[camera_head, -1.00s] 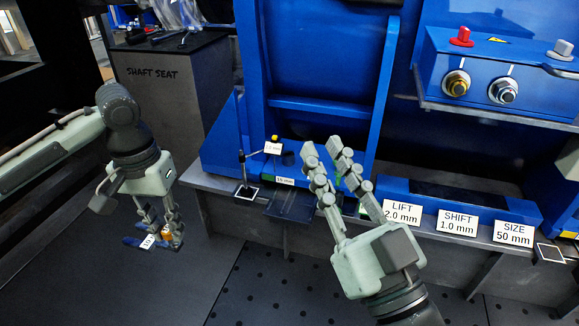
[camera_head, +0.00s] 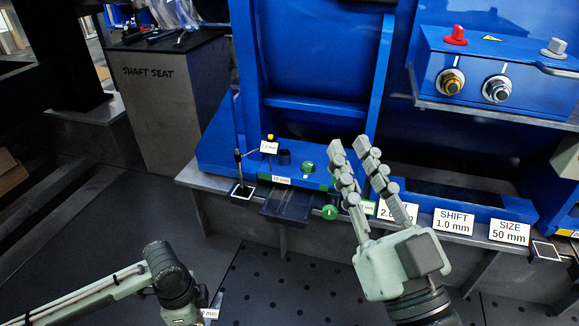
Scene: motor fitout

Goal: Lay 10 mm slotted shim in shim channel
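My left gripper is mostly cut off at the bottom edge; its pale green body (camera_head: 182,318) shows, its fingers do not. A white tag (camera_head: 208,313) ending in "0 mm" shows beside it, seemingly the label of the 10 mm slotted shim, whose body is hidden. My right gripper (camera_head: 350,146) is open and empty, fingers pointing up and away in front of the blue machine base. A dark plate-like ledge (camera_head: 288,205) sits at the base's front under a small white mm label (camera_head: 281,180). I cannot tell for sure which part is the shim channel.
Cards (camera_head: 454,221) line the bench edge. A blue control box (camera_head: 490,75) hangs at upper right. The floor is clear.

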